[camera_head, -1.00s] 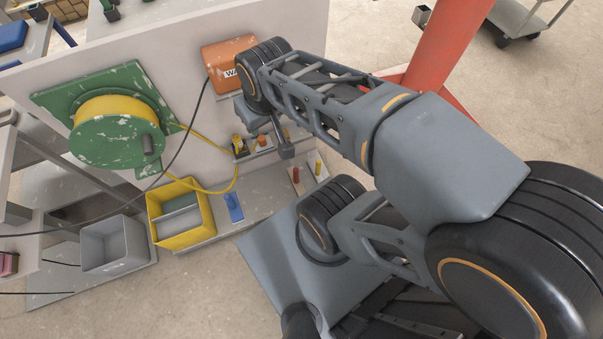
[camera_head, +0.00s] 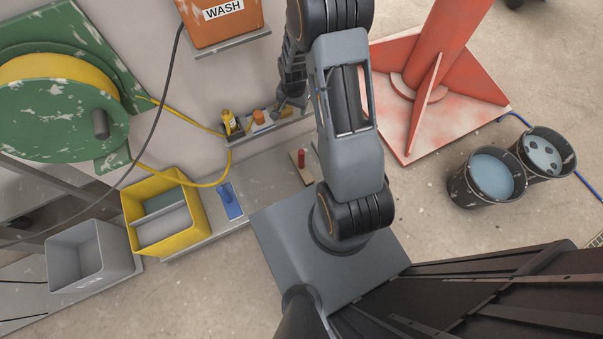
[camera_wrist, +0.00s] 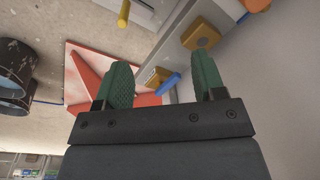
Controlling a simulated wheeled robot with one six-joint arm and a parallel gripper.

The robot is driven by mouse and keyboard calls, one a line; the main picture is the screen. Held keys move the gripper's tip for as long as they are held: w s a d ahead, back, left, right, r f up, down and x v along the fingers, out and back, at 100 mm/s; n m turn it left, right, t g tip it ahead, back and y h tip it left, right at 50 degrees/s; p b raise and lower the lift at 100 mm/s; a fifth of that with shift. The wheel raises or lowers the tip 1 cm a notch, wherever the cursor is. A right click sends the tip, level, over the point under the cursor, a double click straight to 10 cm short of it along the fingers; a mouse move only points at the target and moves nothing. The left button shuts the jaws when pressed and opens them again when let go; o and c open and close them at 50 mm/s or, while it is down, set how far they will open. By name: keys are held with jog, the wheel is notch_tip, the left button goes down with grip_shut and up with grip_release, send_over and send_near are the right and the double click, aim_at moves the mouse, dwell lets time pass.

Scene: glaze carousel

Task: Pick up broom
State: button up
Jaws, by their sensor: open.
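I cannot make out a clear broom in either view. My gripper shows in the wrist view (camera_wrist: 164,82), its two green fingers apart with nothing held. Beyond the gap between them, a blue rod (camera_wrist: 170,84) and a yellow-orange block (camera_wrist: 156,75) appear. In the head view the arm reaches down by a small wall ledge, and its fingertips are not clearly visible. On that ledge stand a yellow item (camera_head: 228,122) and an orange knob (camera_head: 259,117). I cannot tell whether any of these is the broom.
An orange WASH box (camera_head: 222,20), green hose reel (camera_head: 60,110), yellow bin (camera_head: 160,245) and grey bin (camera_head: 92,265) are at left. A blue peg (camera_head: 230,202) and red peg (camera_head: 301,157) stand below the ledge. A red column base (camera_head: 440,110) and two buckets (camera_head: 490,178) stand right.

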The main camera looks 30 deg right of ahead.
aim_at(302, 152)
jog(key=f+m+b, duration=0.1)
jog(key=f+b, duration=0.1)
jog(key=f, duration=0.7)
jog(key=s+d+f+m+b, duration=0.1)
jog(key=f+b, duration=0.2)
jog(key=f, duration=0.7)
jog(key=d+f+m+g+b, duration=0.1)
jog(key=f+b, duration=0.1)
jog(key=f, duration=0.7)
jog(key=shift+s+d+f+b, duration=0.1)
jog(key=shift+s+f+b, duration=0.25)
jog(key=shift+s, duration=0.05)
jog(key=shift+w+f+b, duration=0.1)
jog(key=shift+f+b, duration=1.35)
jog(key=shift+f, duration=1.65)
jog(key=shift+c, duration=0.2)
grip_shut()
jog(key=shift+r, duration=0.1)
